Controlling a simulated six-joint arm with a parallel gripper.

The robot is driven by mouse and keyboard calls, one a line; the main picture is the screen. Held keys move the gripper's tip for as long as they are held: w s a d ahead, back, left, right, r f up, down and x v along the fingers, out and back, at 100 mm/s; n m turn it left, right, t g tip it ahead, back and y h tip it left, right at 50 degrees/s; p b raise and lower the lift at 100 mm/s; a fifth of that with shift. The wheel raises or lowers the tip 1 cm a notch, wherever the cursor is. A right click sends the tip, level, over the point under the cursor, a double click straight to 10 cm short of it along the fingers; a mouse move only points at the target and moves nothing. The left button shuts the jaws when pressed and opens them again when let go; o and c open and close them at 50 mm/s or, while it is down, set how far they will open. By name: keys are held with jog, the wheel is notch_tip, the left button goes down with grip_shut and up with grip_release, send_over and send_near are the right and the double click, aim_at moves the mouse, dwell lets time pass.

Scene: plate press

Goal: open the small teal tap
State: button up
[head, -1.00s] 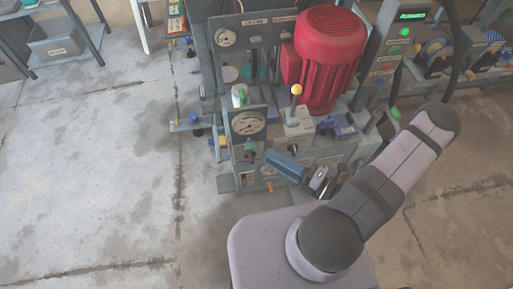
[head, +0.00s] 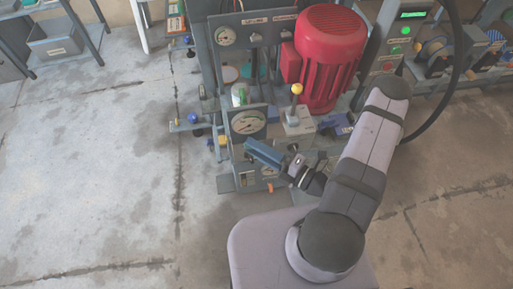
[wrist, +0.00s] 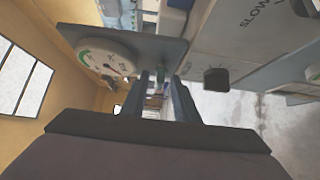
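The teal tap's spot, just below the front pressure gauge (head: 248,122), is covered by my gripper (head: 252,147) in the head view. In the wrist view a small green-teal part (wrist: 160,74), probably the tap, shows between the fingertips of my gripper (wrist: 162,78), beside the gauge plate (wrist: 152,44). The fingers stand apart with a narrow gap between them. I cannot tell whether they touch the tap or how its handle is turned.
The gauge (wrist: 106,58) is close to the left of the fingers in the wrist view, and a dark knob (wrist: 216,78) is to the right. A yellow-topped lever (head: 296,90) and red motor (head: 328,55) stand behind. Open floor (head: 90,180) lies left.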

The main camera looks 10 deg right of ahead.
grip_shut()
jog(key=shift+r+p, duration=0.15)
jog(key=shift+p, duration=0.25)
jog(key=shift+a+r+n+g+h+p, duration=0.15)
jog(key=shift+n+g+h+p, duration=0.75)
jog(key=shift+p, duration=1.6)
jog(key=shift+a+r+n+g+h+p, duration=0.1)
jog(key=shift+r+n+g+h+p, duration=0.15)
jog(key=shift+n+h+p, duration=1.8)
jog(key=shift+a+r+n+g+h+p, duration=0.2)
jog(key=shift+g+h+p, duration=0.65)
jog(key=shift+p, duration=2.15)
jog(key=shift+f+t+h, duration=0.1)
jog(key=shift+t+h, duration=0.2)
jog(key=shift+d, duration=0.1)
